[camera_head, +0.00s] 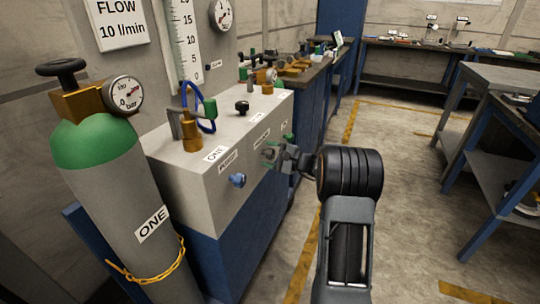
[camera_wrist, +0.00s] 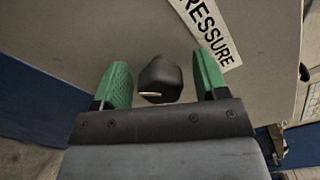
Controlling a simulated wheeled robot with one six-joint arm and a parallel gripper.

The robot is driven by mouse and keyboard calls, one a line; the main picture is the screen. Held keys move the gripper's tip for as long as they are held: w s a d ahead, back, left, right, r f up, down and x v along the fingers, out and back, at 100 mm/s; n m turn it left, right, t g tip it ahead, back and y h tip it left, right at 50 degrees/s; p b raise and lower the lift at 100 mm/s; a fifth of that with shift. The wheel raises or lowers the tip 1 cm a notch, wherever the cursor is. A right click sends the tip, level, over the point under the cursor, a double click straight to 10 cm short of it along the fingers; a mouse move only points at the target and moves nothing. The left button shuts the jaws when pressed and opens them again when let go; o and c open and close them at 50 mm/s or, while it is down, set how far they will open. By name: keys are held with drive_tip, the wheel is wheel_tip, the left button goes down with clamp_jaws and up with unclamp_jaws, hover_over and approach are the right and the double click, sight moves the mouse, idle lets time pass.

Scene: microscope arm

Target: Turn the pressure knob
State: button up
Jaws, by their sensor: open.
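The pressure knob (camera_wrist: 160,78) is a small dark knob on the grey panel, beside a white label reading PRESSURE (camera_wrist: 208,30). My gripper (camera_wrist: 162,66) is open, with one green finger on each side of the knob. Gaps show between the knob and both fingers, with the right gap somewhat narrower at the tips. In the head view my gripper (camera_head: 277,153) is at the front face of the grey box (camera_head: 215,200) and hides the knob. I cannot tell how deep the fingers reach along the knob.
A blue knob (camera_head: 237,180) sits left on the same front face. A black knob (camera_head: 242,107) and a brass fitting with a blue hose (camera_head: 192,130) are on top of the box. A gas cylinder (camera_head: 110,190) stands at left. The floor at right is free up to a workbench (camera_head: 495,120).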

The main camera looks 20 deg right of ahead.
drive_tip(key=shift+c, duration=0.5)
drive_tip(key=c, duration=0.8)
drive_tip(key=shift+c, duration=0.2)
drive_tip(key=shift+r+m+p, duration=0.15)
drive_tip(key=shift+m+p, duration=0.15)
drive_tip(key=shift+p, duration=0.05)
drive_tip(key=shift+r+m+p, duration=0.15)
drive_tip(key=shift+m+p, duration=0.75)
drive_tip(key=shift+p, duration=0.25)
drive_tip(key=m+p, duration=0.4)
drive_tip(key=shift+w+d+r+m+p, duration=0.1)
drive_tip(key=shift+m+p, duration=0.2)
drive_tip(key=m+p, duration=0.4)
drive_tip(key=shift+d+m, duration=0.1)
drive_tip(key=shift+m, duration=0.2)
drive_tip(key=shift+w+m+p, duration=0.15)
drive_tip(key=shift+m+p, duration=1.5)
drive_tip(key=shift+m, duration=0.45)
drive_tip(key=shift+f, duration=0.2)
